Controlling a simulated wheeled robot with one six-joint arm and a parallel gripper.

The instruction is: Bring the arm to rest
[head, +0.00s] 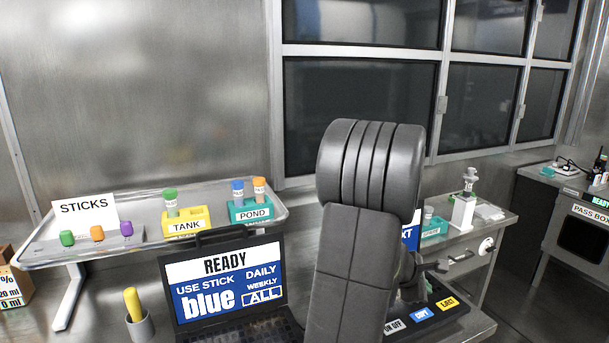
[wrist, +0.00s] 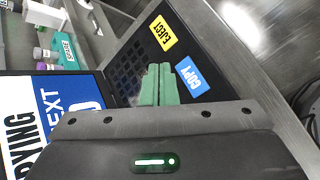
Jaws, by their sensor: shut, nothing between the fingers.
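My arm (head: 350,260) rises through the middle of the head view and bends over at a thick ribbed joint. It hides part of the bench and a second screen (head: 410,236) behind it. In the wrist view my gripper (wrist: 159,72) has its green fingers together, with nothing between them. The fingertips show over a dark panel, near the blue COPY key (wrist: 193,76) and the yellow EJECT key (wrist: 162,32). I cannot tell the height of the fingertips above the panel. In the head view the fingers cannot be made out.
A laptop (head: 225,280) reads READY and USE STICK blue. Behind it a tray (head: 150,251) bears colored sticks, a yellow TANK rack (head: 186,226) and a teal POND rack (head: 251,215). A yellow stick stands in a grey cup (head: 141,327). A side bench (head: 500,226) is at right.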

